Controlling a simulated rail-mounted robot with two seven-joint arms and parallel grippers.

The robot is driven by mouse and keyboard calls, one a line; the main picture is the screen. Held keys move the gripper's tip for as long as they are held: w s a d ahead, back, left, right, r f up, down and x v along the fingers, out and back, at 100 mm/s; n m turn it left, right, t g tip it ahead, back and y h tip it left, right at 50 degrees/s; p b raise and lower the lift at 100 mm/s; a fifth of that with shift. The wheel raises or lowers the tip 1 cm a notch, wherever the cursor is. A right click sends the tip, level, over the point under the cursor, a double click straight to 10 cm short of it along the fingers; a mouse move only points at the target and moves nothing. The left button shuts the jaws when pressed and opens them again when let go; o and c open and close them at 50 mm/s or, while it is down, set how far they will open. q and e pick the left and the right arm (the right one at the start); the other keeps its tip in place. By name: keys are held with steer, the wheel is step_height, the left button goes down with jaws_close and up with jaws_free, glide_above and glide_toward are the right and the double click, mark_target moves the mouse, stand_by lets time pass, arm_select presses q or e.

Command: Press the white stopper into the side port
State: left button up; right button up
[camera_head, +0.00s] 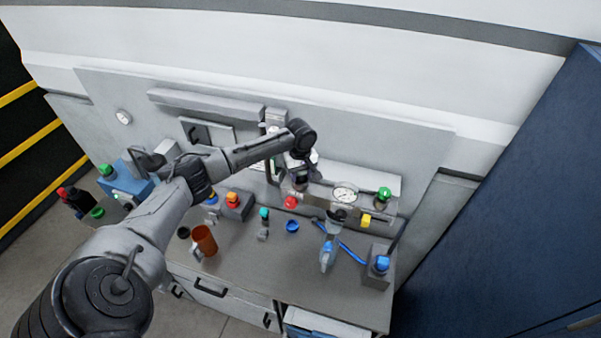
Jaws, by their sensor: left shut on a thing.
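My left arm comes in from the left and reaches over the bench to the panel. My left gripper (299,180) points down in front of the panel, just left of the round dial gauge (344,193). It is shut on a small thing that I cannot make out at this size. I cannot pick out the white stopper or the side port for certain; the wrist and fingers cover that part of the panel. My right gripper is not in view.
The grey bench (255,262) carries an orange cup (204,240), a blue ring-shaped piece (292,226), a blue-handled tool (328,254) and a box with a blue knob (381,265). A red knob (290,202) and green knob (384,193) flank the gauge. The bench's front middle is clear.

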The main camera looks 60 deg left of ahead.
arm_select(q)
steer(key=shift+s+d+r, duration=0.15)
steer(key=shift+r, duration=0.05)
stand_by(0.5)
steer(key=shift+f, duration=0.3)
steer(key=shift+w+r, duration=0.2)
steer(key=shift+r, duration=0.1)
stand_by(0.5)
steer(key=shift+f, duration=0.3)
stand_by(0.3)
steer(key=shift+s+r, duration=0.15)
steer(key=shift+r, duration=0.15)
stand_by(0.3)
steer(key=shift+f, duration=0.15)
steer(key=shift+f, duration=0.2)
stand_by(0.3)
steer(key=shift+r, duration=0.3)
